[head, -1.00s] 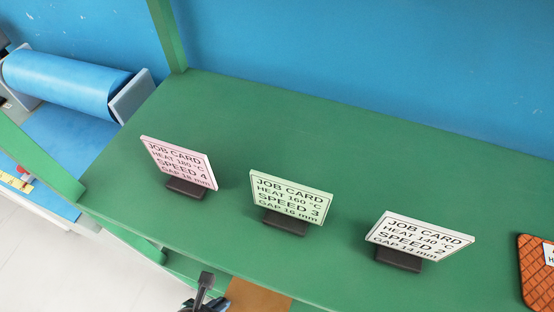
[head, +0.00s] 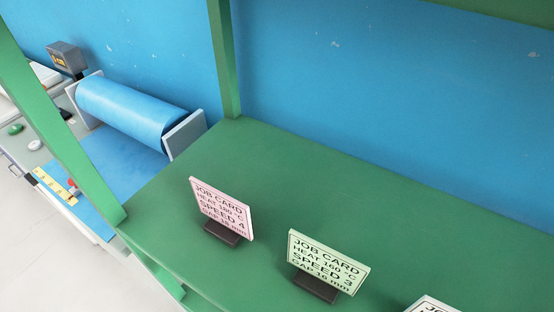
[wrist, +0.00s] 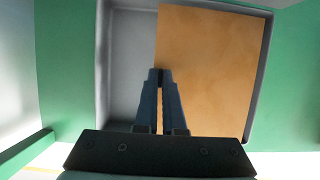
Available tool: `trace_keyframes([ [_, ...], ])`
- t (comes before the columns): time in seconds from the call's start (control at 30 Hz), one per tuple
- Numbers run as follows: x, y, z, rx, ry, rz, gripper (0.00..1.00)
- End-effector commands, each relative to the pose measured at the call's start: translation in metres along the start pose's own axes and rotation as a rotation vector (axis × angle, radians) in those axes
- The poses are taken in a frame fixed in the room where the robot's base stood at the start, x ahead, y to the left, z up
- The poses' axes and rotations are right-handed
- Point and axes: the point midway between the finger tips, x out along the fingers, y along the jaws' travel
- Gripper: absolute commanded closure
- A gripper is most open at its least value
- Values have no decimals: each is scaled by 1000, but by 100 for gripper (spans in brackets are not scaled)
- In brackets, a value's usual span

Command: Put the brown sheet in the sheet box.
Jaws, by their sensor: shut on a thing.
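In the wrist view, my gripper (wrist: 160,76) is shut on the brown sheet (wrist: 212,72) near its left edge. The sheet is a flat tan-brown panel on the right side of that view. Behind it is a shallow grey box (wrist: 124,62) with raised walls; the sheet covers most of its right part. I cannot tell whether the sheet touches the box floor or hangs above it. The head view shows neither gripper, sheet nor box.
In the head view, a green shelf (head: 210,160) holds a pink job card (head: 222,208), a green job card (head: 328,262) and a partly cut-off white one (head: 432,305). A blue roller machine (head: 132,108) stands at left. Green surfaces flank the grey box.

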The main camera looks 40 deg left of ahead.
Motion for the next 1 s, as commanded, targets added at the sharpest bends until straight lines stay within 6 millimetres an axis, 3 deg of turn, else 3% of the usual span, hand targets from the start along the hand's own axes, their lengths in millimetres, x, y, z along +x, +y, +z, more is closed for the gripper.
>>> trace_keyframes([
  [0.4,46,0,-19,0,-2,-1,100],
  [0.87,54,0,-18,0,-3,0,100],
  [1.0,53,0,-18,1,-3,0,72],
])
